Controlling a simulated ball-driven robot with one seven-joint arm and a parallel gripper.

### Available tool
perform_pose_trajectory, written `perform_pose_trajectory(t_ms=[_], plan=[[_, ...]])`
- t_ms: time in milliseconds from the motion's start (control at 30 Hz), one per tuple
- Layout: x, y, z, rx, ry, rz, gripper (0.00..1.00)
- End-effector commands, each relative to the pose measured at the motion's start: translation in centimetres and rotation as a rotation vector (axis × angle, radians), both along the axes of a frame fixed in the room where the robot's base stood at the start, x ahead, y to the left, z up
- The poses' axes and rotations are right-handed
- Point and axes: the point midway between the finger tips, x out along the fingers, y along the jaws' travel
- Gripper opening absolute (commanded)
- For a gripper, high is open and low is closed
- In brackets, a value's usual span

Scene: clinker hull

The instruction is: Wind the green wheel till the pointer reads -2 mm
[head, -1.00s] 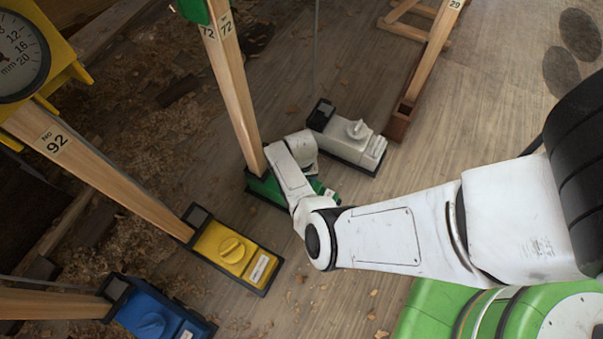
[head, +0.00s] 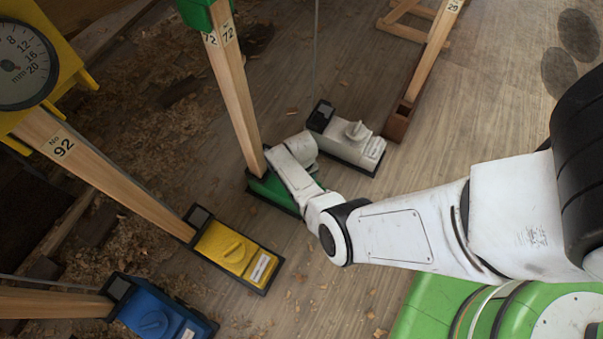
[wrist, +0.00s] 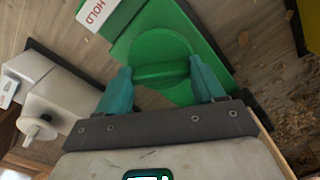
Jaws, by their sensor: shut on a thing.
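The green wheel (wrist: 160,58) is a round green knob with a raised bar across it, on top of a green box, seen in the wrist view. My gripper (wrist: 162,82) has its two teal fingers on either side of the bar and is shut on it. In the head view the green box (head: 270,188) stands at the foot of a wooden post (head: 236,90) marked 72. My arm hides the wheel there. A green housing (head: 196,12) tops this post, cut off by the frame. The pointer for the green wheel is not in view.
A yellow box (head: 232,250), a blue box (head: 153,312) and a grey-white box (head: 347,140) with similar knobs stand nearby. A yellow-framed mm dial (head: 22,62) is at top left on post 92. Plank floor shows between them, with shavings at left.

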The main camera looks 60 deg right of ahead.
Motion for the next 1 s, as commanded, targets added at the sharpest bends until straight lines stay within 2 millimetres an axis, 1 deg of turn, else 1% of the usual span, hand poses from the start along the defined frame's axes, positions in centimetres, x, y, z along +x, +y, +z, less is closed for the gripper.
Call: perform_pose_trajectory(t_ms=[200, 233, 467, 767, 867, 1000], plan=[[0.1, 0.0, 0.0, -0.002, -0.003, 0.0, 0.38], [0.1, 0.0, 0.0, -0.002, -0.003, 0.0, 0.71], [0.1, 0.0, 0.0, -0.001, -0.002, -0.001, 0.93], [0.0, 0.0, 0.3, -0.001, -0.002, -0.001, 0.94], [0.1, -0.1, 1.2, -0.002, -0.002, -0.001, 0.94], [0.0, -0.1, 3.4, -0.002, -0.002, 0.0, 0.94]])
